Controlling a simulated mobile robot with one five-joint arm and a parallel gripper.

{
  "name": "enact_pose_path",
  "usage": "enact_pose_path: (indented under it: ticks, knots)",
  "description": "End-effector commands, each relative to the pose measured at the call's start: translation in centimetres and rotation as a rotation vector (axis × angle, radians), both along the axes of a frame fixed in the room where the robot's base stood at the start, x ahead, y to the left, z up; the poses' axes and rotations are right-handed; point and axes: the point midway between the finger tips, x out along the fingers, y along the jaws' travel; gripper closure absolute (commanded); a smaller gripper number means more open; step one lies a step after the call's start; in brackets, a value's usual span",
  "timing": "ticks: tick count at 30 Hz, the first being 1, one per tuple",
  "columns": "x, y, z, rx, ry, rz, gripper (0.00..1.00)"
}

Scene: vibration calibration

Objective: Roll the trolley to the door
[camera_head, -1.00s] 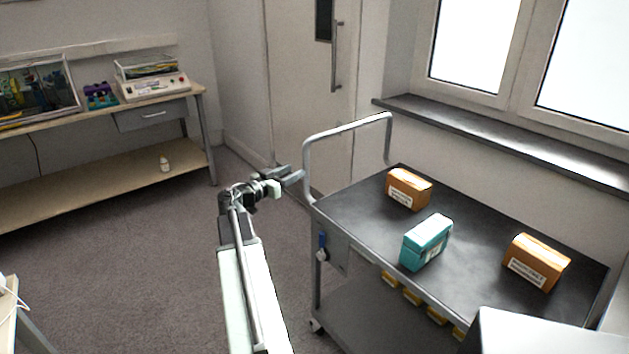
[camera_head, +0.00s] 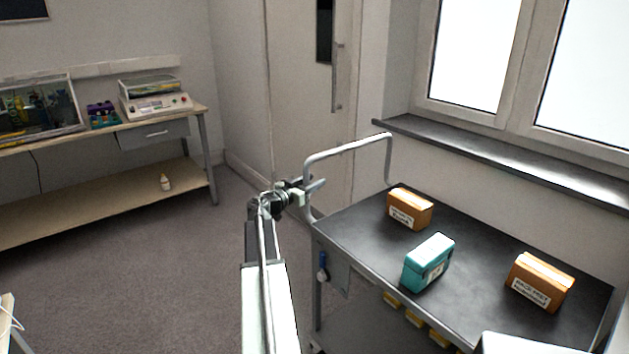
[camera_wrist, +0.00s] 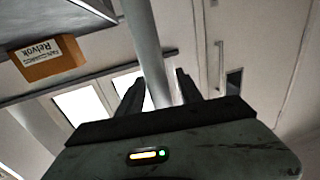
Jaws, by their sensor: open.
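The trolley has a dark top (camera_head: 355,230) and a pale tubular handle (camera_head: 345,149) at its far left end. My gripper (camera_head: 314,186) is at the left upright of this handle. In the wrist view, my gripper's two dark fingers (camera_wrist: 161,88) are apart, and the handle tube (camera_wrist: 146,45) runs between them. I cannot tell whether either finger touches the tube. The pale door (camera_head: 296,100), with a long vertical pull handle (camera_head: 337,80), stands shut behind the trolley handle. The trolley's lower part is partly hidden.
The trolley top carries two orange boxes (camera_head: 409,209) (camera_head: 540,283) and a teal box (camera_head: 428,263). A window sill (camera_head: 490,155) runs along its right side. A workbench (camera_head: 190,123) stands at the left wall. The carpet (camera_head: 150,270) between bench and trolley is clear.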

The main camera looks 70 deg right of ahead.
Motion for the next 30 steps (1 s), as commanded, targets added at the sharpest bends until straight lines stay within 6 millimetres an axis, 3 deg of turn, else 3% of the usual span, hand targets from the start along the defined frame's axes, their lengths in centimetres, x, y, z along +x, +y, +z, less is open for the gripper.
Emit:
enact_pose_path:
  ticks: [1, 5, 30]
  knots:
    - [0.00, 0.01, 0.00, 0.000, 0.000, 0.000, 0.66]
    - [-0.01, 0.03, -0.01, 0.000, 0.000, -0.001, 1.00]
    - [-0.35, 0.13, -0.12, 0.002, -0.003, -0.009, 1.00]
